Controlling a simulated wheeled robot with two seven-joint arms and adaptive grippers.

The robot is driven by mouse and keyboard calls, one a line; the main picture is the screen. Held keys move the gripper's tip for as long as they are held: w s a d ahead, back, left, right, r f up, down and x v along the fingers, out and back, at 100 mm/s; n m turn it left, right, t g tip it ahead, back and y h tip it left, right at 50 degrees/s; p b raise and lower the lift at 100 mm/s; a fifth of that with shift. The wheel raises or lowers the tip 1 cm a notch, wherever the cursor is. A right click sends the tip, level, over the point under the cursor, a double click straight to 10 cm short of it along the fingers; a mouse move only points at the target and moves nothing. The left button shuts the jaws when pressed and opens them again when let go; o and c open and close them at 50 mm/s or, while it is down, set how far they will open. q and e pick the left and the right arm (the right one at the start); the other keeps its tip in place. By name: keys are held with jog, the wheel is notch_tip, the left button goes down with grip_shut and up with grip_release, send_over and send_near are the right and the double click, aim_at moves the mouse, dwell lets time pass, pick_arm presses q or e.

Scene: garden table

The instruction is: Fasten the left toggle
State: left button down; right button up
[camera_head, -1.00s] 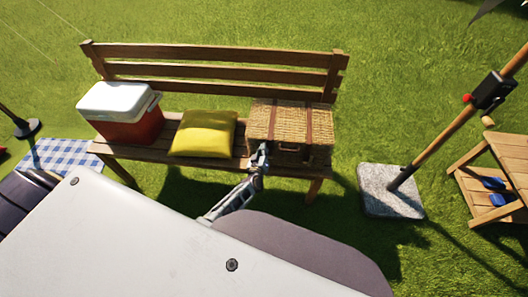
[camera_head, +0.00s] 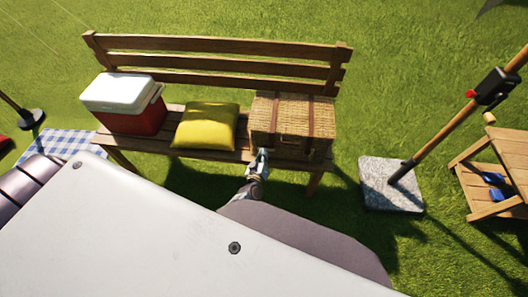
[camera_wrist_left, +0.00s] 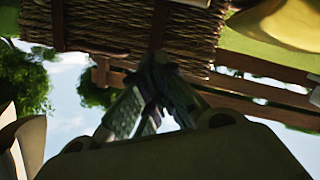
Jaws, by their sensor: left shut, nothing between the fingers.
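A wicker picnic basket (camera_head: 291,115) with brown straps sits with its lid down at the right end of the bench. A dark handle shows on its front, but the left toggle is too small and shadowed to make out. My left gripper (camera_head: 261,156) is shut and empty just in front of the basket's lower left front. In the left wrist view the shut fingers (camera_wrist_left: 155,85) lie in shadow before the basket's wicker wall (camera_wrist_left: 110,32); I cannot tell whether they touch it. My right gripper is not in view.
A yellow cushion (camera_head: 206,126) and a red cooler with a white lid (camera_head: 124,103) share the wooden bench (camera_head: 213,54) to the left. A parasol base (camera_head: 390,184) stands on the grass at right, near a wooden chair (camera_head: 490,180).

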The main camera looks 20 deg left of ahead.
pick_arm(q)
jog(key=shift+s+d+r, duration=0.15)
jog(key=shift+s, duration=0.45)
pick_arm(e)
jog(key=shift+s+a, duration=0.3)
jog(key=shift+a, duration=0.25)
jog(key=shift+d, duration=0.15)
pick_arm(q)
jog(key=s+d+f+m+g+h, duration=0.2)
jog(key=s+f+m+g, duration=0.1)
jog(key=s+f, duration=0.75)
jog(key=s+d+f+m+g+h, duration=0.1)
jog(key=s+f+m+g, duration=0.25)
jog(key=s+f, duration=0.7)
jog(key=s+a+f+m+g, duration=0.1)
jog(key=s+f, duration=0.3)
jog(key=s, duration=0.4)
jog(key=s+a+f+m+g, duration=0.1)
jog(key=s+a+f+g, duration=0.2)
jog(key=s, duration=0.6)
jog(key=s+a+f+m+g, duration=0.1)
jog(key=s+a+f+g, duration=0.2)
jog(key=s+f, duration=0.4)
jog(key=shift+s+g+y, duration=0.3)
jog(key=shift+s+g, duration=0.15)
jog(key=shift+s, duration=0.3)
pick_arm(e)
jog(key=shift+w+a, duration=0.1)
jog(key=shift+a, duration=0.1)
